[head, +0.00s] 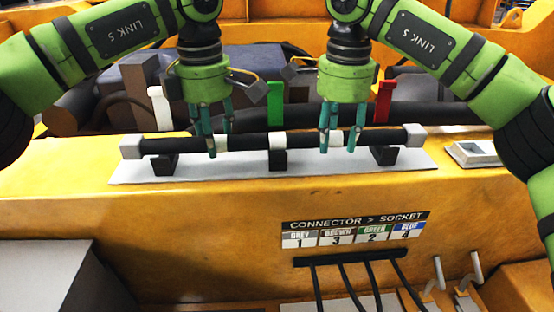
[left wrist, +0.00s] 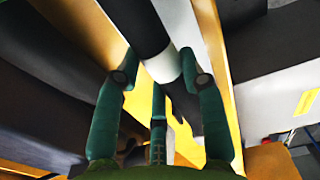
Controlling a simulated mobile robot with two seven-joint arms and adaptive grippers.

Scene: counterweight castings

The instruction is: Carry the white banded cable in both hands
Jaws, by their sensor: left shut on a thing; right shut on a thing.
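The white banded cable (head: 180,142) is a thick black length with grey end blocks and white bands, lying level from left to right in the head view. My left gripper (head: 214,144) is shut on it at the left white band. That band (left wrist: 163,64) shows between the fingers (left wrist: 162,76) in the left wrist view. My right gripper (head: 337,143) is shut on the cable at the right white band. The cable is at the black supports (head: 278,161) on a pale plate (head: 225,172); I cannot tell whether it touches them.
White (head: 160,107), green (head: 275,104) and red (head: 384,101) upright tabs stand just behind the cable. A yellow casting (head: 180,220) carries the plate. A connector-to-socket label (head: 355,229) and several thin black leads (head: 345,285) are below. A small grey box (head: 474,153) sits right.

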